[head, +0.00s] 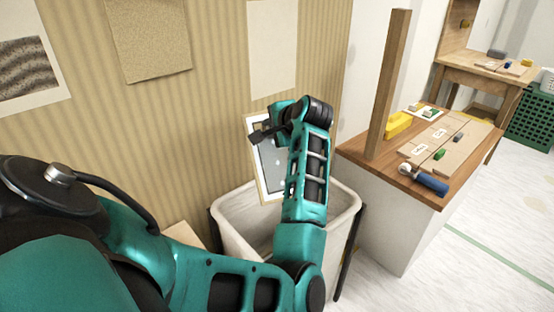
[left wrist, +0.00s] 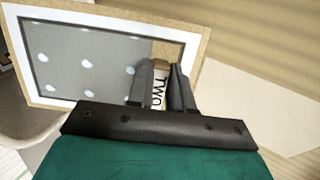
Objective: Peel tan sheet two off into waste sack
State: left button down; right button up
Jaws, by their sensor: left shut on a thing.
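My left gripper (head: 262,134) is shut on a sheet (head: 268,172) with a tan edge, a white band and a grey middle with white dots. In the left wrist view the sheet (left wrist: 85,65) stretches left from my fingers (left wrist: 162,88), and a tab lettered "TWO" (left wrist: 158,90) shows between them. The sheet hangs tilted, its lower end over the mouth of the pale waste sack (head: 342,222). My forearm hides part of the sheet and of the sack. My right gripper is not in view.
On the striped wall hang a tan speckled sheet (head: 150,40), a pale sheet (head: 272,50) and a sheet with a dark wavy patch (head: 28,62). A wood-topped bench (head: 440,188) with a post (head: 388,85) and tools stands right of the sack.

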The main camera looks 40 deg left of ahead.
aim_at(272, 146)
pick_arm(q)
jog(key=f, duration=0.1)
jog(key=f+g+b, duration=0.1)
jog(key=f+n, duration=0.1)
jog(key=shift+w+d+f+g+h+b, duration=0.2)
jog(key=shift+d+f+g+h+b, duration=0.15)
jog(key=shift+d+g+h+b, duration=0.05)
jog(key=shift+d+f, duration=0.25)
jog(key=shift+d+n, duration=0.1)
jog(key=shift+n, duration=0.2)
